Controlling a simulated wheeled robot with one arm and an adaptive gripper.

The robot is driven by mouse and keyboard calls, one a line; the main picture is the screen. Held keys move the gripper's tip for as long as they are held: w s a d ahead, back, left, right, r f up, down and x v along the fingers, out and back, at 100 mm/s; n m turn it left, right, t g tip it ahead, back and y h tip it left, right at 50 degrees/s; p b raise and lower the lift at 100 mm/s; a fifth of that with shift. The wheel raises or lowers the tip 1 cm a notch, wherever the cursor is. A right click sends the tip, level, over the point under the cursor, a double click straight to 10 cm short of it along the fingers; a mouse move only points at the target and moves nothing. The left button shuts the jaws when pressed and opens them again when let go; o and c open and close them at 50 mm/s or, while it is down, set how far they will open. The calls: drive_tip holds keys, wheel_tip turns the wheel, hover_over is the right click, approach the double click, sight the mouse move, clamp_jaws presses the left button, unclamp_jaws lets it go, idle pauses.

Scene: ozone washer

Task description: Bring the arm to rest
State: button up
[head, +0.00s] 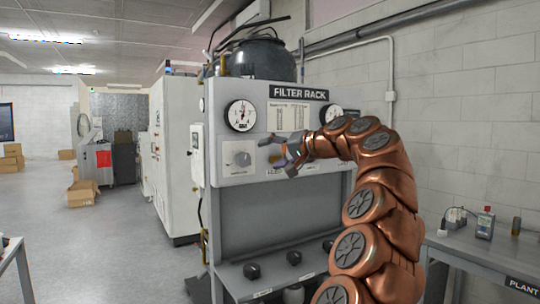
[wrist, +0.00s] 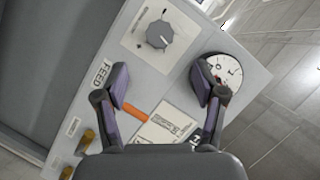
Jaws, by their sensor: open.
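My copper-coloured arm (head: 378,195) rises from the lower right in the head view and bends left toward the filter rack panel (head: 328,93). My gripper (head: 283,155) is in front of that panel, pointing left. In the wrist view my gripper (wrist: 163,85) has its two fingers spread wide, with nothing between them but the panel behind. An orange part (wrist: 135,110) shows on the panel between the fingers. Whether the fingers touch the panel cannot be told.
Black knobs (head: 294,257) line the rack's lower ledge. A white cabinet (head: 174,155) stands behind it to the left. A side table (head: 484,243) with small items is at the right. Open floor (head: 112,240) lies to the left, with cardboard boxes (head: 82,193) farther back.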

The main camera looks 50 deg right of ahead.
idle(0.4)
drive_tip(key=w+a+f+n+g+y, duration=0.2)
drive_tip(key=w+a+f, duration=0.1)
drive_tip(key=a, duration=0.7)
drive_tip(key=w+a+f+n+g+y, duration=0.2)
drive_tip(key=w+a+f, duration=0.1)
drive_tip(key=a, duration=0.6)
drive_tip(key=s+a+f+n+g+y, duration=0.1)
drive_tip(key=s+a+f+n+g, duration=0.1)
drive_tip(key=a+f, duration=0.55)
drive_tip(key=s+a+f+n+g, duration=0.2)
drive_tip(key=a+f+g, duration=0.15)
drive_tip(key=a, duration=0.75)
drive_tip(key=s+a+f+n+g+h, duration=0.1)
drive_tip(key=s+a+f+g, duration=0.1)
drive_tip(key=s+a+f, duration=0.35)
drive_tip(key=s+a+f+n+g+h, duration=0.1)
drive_tip(key=s+a+f+g, duration=0.15)
drive_tip(key=s+f, duration=0.45)
drive_tip(key=s+d+f+n+g+h, duration=0.1)
drive_tip(key=s+f+g+h, duration=0.1)
drive_tip(key=s+f, duration=1.1)
drive_tip(key=s+g, duration=0.1)
drive_tip(key=s, duration=0.2)
drive_tip(key=shift+s+d+f+h+p, duration=0.2)
drive_tip(key=shift+s+d+h+p, duration=0.1)
drive_tip(key=shift+s+h, duration=0.1)
